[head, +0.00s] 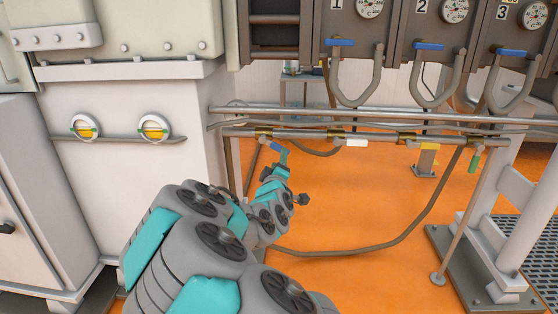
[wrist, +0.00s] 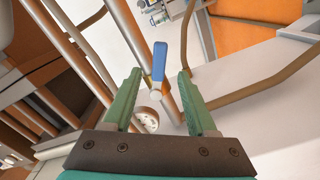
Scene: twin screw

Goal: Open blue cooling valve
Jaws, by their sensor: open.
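The blue valve handle (wrist: 159,62) is a flat lever on a brass fitting on a thin pipe in the wrist view. In the head view it shows as a small blue piece (head: 276,147) at the left end of the lower pipe, partly hidden by my gripper (head: 284,157). In the wrist view my gripper (wrist: 160,76) is open, with one green finger on each side of the handle. Gaps show between the handle and both fingers; I cannot tell its exact depth between them.
White (head: 357,143), yellow (head: 430,146) and green (head: 475,162) handles sit further right along the pipe. Blue levers (head: 428,46) hang under gauges numbered 1 to 3. A brown hose (head: 390,243) loops below over orange floor. A white cabinet (head: 130,185) stands at left.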

